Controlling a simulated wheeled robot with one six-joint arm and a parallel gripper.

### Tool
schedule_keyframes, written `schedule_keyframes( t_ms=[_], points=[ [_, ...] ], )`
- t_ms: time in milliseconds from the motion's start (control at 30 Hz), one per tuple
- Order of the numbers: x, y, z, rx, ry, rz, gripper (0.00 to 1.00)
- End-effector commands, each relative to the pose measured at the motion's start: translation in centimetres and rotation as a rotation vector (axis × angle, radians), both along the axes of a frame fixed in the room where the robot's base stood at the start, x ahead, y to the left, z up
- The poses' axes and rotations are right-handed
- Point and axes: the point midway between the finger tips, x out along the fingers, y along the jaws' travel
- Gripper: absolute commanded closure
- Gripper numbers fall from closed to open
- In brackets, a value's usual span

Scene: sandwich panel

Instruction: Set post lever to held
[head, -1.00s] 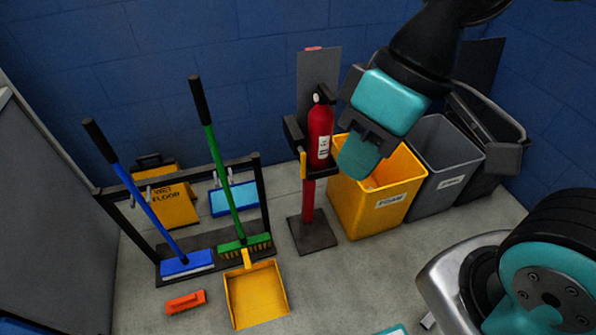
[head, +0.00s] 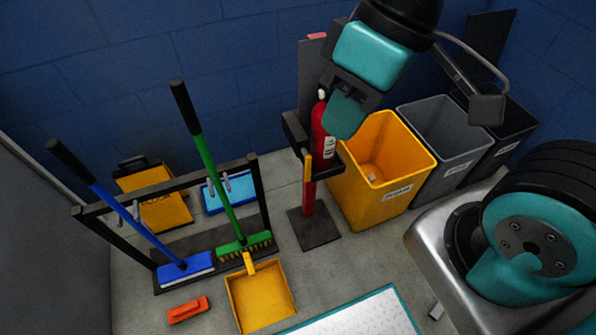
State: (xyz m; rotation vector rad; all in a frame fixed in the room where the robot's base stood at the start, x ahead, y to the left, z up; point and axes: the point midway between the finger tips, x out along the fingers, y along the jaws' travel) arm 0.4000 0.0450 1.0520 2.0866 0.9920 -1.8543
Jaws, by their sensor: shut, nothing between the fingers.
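A post stands on a dark square base plate (head: 314,228), with a red lower column (head: 309,198) and a dark bracket holding a red fire extinguisher (head: 321,135). A short yellow bar (head: 307,167), apparently the post lever, stands about upright at the front of the bracket. My gripper (head: 345,116) has teal fingers that are shut and empty. It is above and to the right of the yellow bar, apart from it in the picture. It covers part of the extinguisher, and I cannot tell whether it touches it.
A yellow bin (head: 400,200), a grey bin (head: 455,140) and a black bin (head: 508,150) stand right of the post. A rack (head: 262,205) with a blue broom and a green broom is on the left. A yellow dustpan (head: 262,298) and an orange brush (head: 188,309) lie on the floor.

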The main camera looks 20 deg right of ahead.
Motion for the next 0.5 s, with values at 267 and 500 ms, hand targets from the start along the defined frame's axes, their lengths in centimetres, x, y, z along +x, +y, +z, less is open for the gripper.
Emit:
schedule_keyframes(
  t_ms=[267,500],
  points=[
    [2.1,0.0,-4.3,-0.060,0.003,-0.057,1.00],
    [9.4,-0.1,-16.6,-0.280,-0.037,-0.284,1.00]
  ],
)
